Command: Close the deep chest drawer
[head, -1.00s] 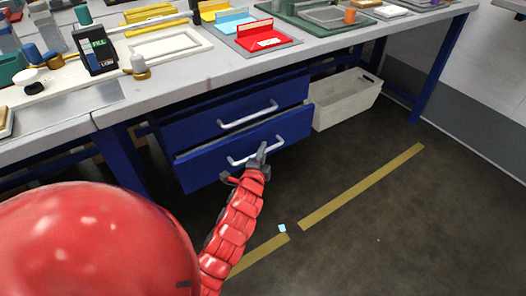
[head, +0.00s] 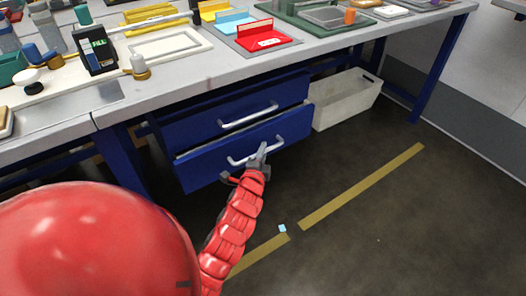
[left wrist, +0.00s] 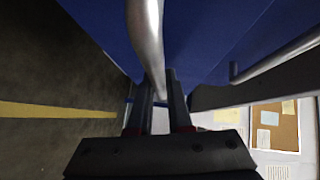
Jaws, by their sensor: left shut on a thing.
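The deep chest drawer (head: 205,170) is the lower blue drawer under the workbench in the head view. It stands partly out, with a narrow dark opening along its top edge. Its silver bar handle (head: 236,161) runs across its front, and the handle also shows large in the left wrist view (left wrist: 145,35). In the left wrist view the two dark fingers (left wrist: 153,95) lie on either side of the bar. My right gripper is not in view.
The upper blue drawer (head: 190,126) has its own silver handle (head: 248,116). A pale bin (head: 345,101) stands right of the drawers. The workbench top (head: 190,75) above holds trays and tools. The floor in front is open, with yellow tape (head: 360,188).

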